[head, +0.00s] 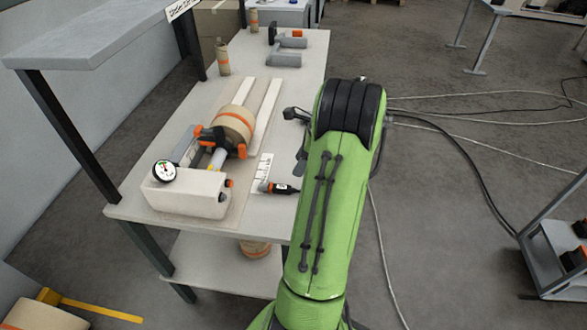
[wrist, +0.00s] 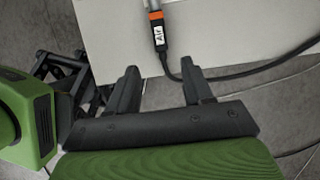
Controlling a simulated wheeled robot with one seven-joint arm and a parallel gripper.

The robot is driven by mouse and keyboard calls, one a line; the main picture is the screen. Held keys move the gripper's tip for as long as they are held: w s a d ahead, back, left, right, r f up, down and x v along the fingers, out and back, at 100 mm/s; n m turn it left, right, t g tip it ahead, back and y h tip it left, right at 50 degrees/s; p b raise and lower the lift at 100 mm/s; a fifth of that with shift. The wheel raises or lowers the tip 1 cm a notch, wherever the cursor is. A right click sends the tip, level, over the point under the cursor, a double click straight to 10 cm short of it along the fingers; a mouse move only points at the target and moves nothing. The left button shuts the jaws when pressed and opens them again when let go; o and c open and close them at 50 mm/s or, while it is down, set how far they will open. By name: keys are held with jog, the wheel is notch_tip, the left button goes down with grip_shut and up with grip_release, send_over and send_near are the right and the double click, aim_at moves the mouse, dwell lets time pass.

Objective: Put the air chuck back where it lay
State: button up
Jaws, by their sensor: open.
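The air chuck (head: 278,188) lies on the bench near its right edge in the head view, orange and black with a white label. The wrist view shows the air chuck (wrist: 158,35) with a metal tip, an orange band and an "Air" label. A black hose (wrist: 240,74) runs from it to the right. My gripper (wrist: 160,68) is open and empty, with its two fingers spread toward the bench edge and apart from the chuck. In the head view my green arm hides most of my gripper.
A white marked strip (head: 264,168) lies beside the chuck on the bench (head: 310,58). A white box with a round gauge (head: 186,193) and a tan roll with black and orange fittings (head: 232,122) stand to the left. Hoses (head: 455,160) trail over the floor at right.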

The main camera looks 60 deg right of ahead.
jog(key=w+a+r+n+h, duration=0.1)
jog(key=w+a+r+n, duration=0.1)
jog(key=a+r+n, duration=0.45)
jog(key=w+a+r+n, duration=0.2)
jog(key=w+a+n, duration=0.15)
jog(key=a, duration=0.65)
jog(key=w+a+r+n+h, duration=0.1)
jog(key=a+r+n, duration=0.45)
jog(key=a, duration=0.25)
jog(key=s+a+n+t, duration=0.1)
jog(key=s+a+n, duration=1.1)
jog(key=n, duration=0.4)
jog(key=shift+s+a+f, duration=0.15)
jog(key=shift+a+f, duration=0.05)
jog(key=shift+a, duration=0.35)
